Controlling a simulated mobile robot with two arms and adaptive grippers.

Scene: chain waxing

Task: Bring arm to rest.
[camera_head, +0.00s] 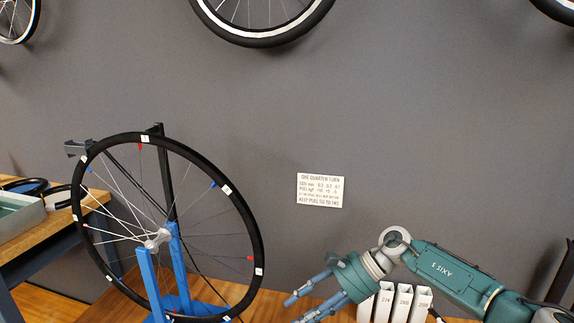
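My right arm comes in from the lower right, with teal links. Its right gripper (296,309) points to the lower left, low over the wooden bench (272,306). Its two blue-grey fingers are apart with nothing seen between them. The lower fingertip is close to the bottom edge of the picture. My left gripper and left arm are not in view.
A spoked wheel (259,225) stands in a blue stand (150,285) left of the gripper, with a gap between. White numbered blocks (384,302) stand right behind the gripper. A sign (320,190) hangs on the grey wall. A side table (62,222) holds a tray (22,222).

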